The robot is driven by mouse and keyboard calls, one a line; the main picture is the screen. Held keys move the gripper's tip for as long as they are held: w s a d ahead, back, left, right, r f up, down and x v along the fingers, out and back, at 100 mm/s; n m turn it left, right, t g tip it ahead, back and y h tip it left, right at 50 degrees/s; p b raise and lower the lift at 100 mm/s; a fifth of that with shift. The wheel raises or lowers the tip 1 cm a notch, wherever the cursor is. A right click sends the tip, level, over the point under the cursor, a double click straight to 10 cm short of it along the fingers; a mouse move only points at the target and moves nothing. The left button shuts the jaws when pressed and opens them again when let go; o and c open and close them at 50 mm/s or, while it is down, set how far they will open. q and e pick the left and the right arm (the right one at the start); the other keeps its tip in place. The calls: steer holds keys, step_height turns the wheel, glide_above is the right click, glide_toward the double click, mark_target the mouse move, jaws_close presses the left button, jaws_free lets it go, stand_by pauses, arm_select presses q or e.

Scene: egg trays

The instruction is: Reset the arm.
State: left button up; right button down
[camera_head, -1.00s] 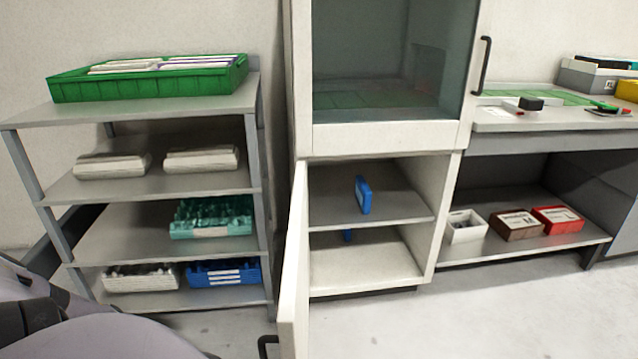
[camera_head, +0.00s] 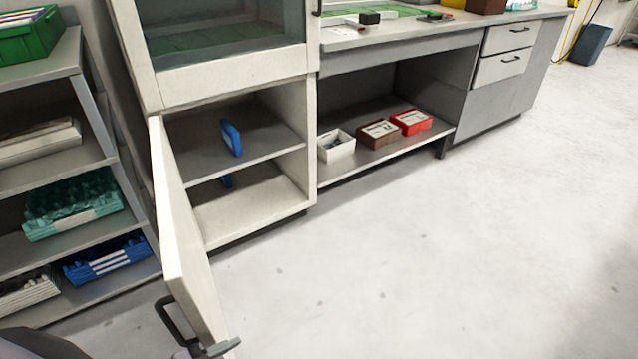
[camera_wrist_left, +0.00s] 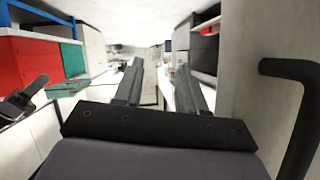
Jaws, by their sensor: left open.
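My left gripper (camera_wrist_left: 160,66) shows in the left wrist view with its two dark fingers apart and nothing between them. In the head view, only a grey part of it shows at the bottom edge, close to the cabinet door's lower end. The white cabinet door (camera_head: 182,235) stands swung open. Its dark handle (camera_head: 170,322) is at the bottom of the head view. The handle also shows in the left wrist view (camera_wrist_left: 302,95), right of the fingers and apart from them. My right gripper is in neither view.
The open cabinet (camera_head: 250,213) holds a blue item (camera_head: 231,138) on its shelf. A rack (camera_head: 30,73) with trays stands left. A workbench (camera_head: 405,50) with boxes under it stands right. The floor (camera_head: 400,260) in front is clear.

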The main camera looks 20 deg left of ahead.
arm_select(q)
steer(key=s+d+r+n+g+y, duration=0.1)
steer(key=s+r+n+g+y, duration=0.6)
steer(key=s+r+g, duration=0.15)
steer(key=w+d+f+t+h, duration=0.3)
steer(key=w+d+f+t, duration=0.2)
steer(key=w+t, duration=0.3)
step_height(320, 180, up, 16)
steer(key=a+p, duration=0.1)
steer(key=p, duration=1.8)
steer(key=shift+s+a+f+m+y, duration=0.2)
steer(key=shift+s+a+m+y, duration=0.1)
steer(key=shift+a+m, duration=0.1)
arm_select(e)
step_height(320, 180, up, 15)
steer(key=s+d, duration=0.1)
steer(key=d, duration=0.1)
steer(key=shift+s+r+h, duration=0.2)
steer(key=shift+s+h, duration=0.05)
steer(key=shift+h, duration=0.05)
arm_select(q)
steer(key=shift+f+g, duration=0.1)
steer(key=shift+g, duration=0.15)
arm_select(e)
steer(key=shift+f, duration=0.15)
